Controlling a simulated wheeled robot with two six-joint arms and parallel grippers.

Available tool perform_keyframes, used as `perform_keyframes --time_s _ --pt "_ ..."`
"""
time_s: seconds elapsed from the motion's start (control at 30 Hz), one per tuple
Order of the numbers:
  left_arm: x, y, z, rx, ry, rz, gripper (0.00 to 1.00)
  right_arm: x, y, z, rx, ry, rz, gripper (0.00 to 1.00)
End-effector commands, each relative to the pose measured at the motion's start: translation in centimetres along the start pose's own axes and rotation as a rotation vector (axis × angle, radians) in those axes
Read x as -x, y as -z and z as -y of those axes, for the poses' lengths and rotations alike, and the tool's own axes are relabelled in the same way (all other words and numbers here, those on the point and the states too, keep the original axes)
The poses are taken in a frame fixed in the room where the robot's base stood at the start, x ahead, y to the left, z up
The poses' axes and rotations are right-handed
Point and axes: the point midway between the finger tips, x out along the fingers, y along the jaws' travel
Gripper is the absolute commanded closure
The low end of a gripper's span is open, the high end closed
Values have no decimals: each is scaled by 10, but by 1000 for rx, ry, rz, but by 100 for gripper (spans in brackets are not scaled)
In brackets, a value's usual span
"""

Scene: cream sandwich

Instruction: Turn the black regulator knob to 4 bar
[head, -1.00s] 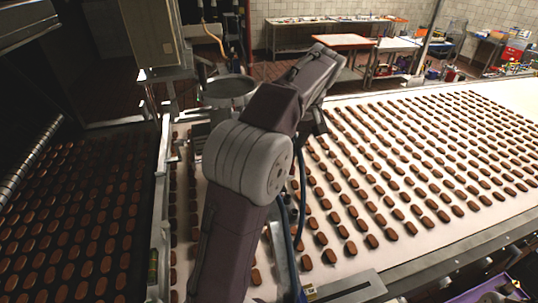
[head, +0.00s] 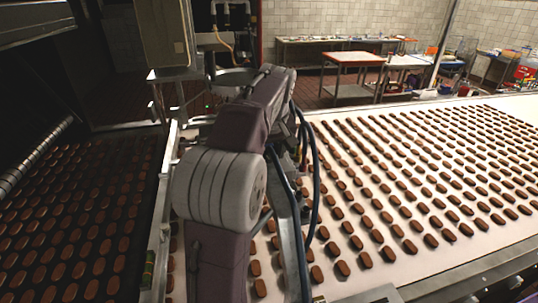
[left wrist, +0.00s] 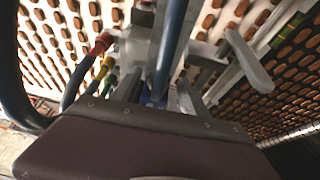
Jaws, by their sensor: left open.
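I cannot make out the black regulator knob for sure in either view. A cluster of dark fittings and a yellow hose (head: 222,38) hangs at the top of the head view, beyond my left arm. My left arm rises from the bottom centre, and its purple links hide the gripper in the head view. My right gripper is not in view.
A white conveyor (head: 345,287) with rows of brown biscuits fills the right side. A dark conveyor (head: 140,150) with more biscuits lies at the left, and a metal rail (head: 160,225) runs between them. Worktables (head: 355,57) stand at the back.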

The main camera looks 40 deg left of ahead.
Motion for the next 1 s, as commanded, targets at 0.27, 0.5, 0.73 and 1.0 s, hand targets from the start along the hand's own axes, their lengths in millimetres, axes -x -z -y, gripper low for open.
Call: perform_keyframes --time_s 0.27,0.5,0.73,1.0 --pt "-6 0 0 0 0 0 48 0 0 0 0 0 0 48" --pt "-6 0 0 -1 0 0 100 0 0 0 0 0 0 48" --pt "2 2 -5 -50 101 8 100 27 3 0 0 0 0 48" --pt "-4 0 -7 -143 337 3 100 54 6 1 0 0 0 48"
